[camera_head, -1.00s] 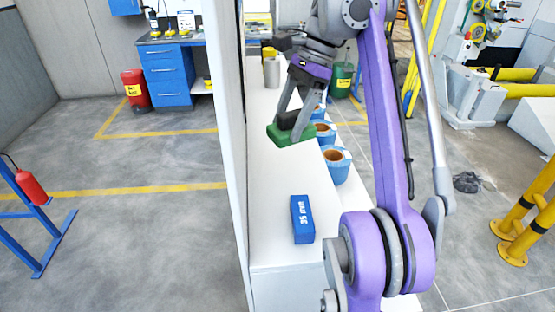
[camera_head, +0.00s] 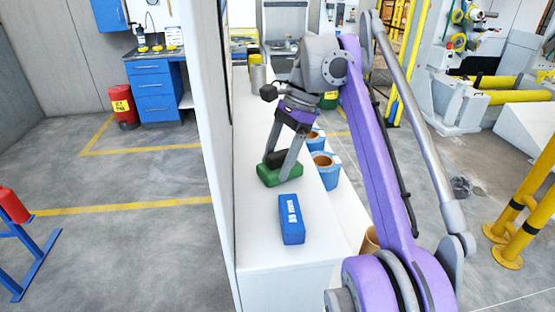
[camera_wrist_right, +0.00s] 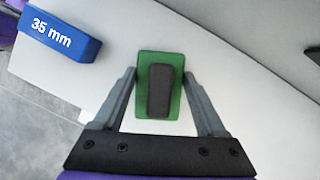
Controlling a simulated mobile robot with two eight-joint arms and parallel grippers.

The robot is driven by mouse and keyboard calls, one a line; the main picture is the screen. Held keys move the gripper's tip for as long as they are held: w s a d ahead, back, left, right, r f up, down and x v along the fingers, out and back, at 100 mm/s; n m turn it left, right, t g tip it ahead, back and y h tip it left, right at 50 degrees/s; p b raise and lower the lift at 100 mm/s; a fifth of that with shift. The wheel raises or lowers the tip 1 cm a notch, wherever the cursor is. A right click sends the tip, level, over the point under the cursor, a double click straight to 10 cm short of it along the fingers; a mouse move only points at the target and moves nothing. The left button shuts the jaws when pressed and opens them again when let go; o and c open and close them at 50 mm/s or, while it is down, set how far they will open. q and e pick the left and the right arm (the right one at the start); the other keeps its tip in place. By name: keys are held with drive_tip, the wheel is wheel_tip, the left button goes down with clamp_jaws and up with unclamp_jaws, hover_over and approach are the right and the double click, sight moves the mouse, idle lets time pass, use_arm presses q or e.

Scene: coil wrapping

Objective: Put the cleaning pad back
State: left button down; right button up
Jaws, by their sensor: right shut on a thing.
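The cleaning pad (camera_head: 280,176) is a green block with a black grip on top. In the right wrist view the green pad (camera_wrist_right: 143,98) lies between the fingers of the right gripper (camera_wrist_right: 160,90), over the white surface. My left gripper is not in view.
A blue block (camera_head: 291,219) marked 35 mm lies on the counter just in front of the pad. A grey cylinder (camera_head: 258,77) stands at the far end. A white wall (camera_head: 215,130) borders the left.

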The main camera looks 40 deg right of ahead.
drive_tip(key=o, duration=0.9)
drive_tip(key=shift+f, duration=0.1)
drive_tip(key=o, duration=0.3)
drive_tip(key=shift+s, duration=0.1)
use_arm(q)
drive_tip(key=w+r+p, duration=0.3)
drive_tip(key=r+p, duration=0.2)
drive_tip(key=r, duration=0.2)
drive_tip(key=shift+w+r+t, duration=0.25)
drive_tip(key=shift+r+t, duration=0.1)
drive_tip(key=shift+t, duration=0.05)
use_arm(e)
drive_tip(key=shift+o, duration=0.2)
drive_tip(key=v, duration=1.2)
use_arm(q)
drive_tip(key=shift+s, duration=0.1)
use_arm(e)
drive_tip(key=shift+s, duration=0.1)
